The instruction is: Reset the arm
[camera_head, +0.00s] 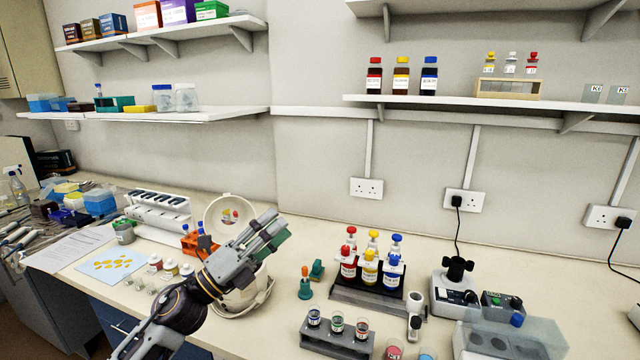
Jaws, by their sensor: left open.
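My left gripper (277,226) is open over the bench, its arm coming in from the lower left and its fingers pointing up and to the right. It hangs in front of a white round vessel (262,290) and hides much of it. The vessel's round lid (228,215) stands raised behind the wrist. I cannot clearly see anything between the fingers. My right gripper is not in view.
Right of the gripper are a black rack of red, yellow and blue bottles (369,262) and a grey vial rack (337,338). An orange holder (200,246) stands left of the wrist. Devices (456,296) stand on the right. Shelves (500,102) hang above. Bare bench shows behind the gripper.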

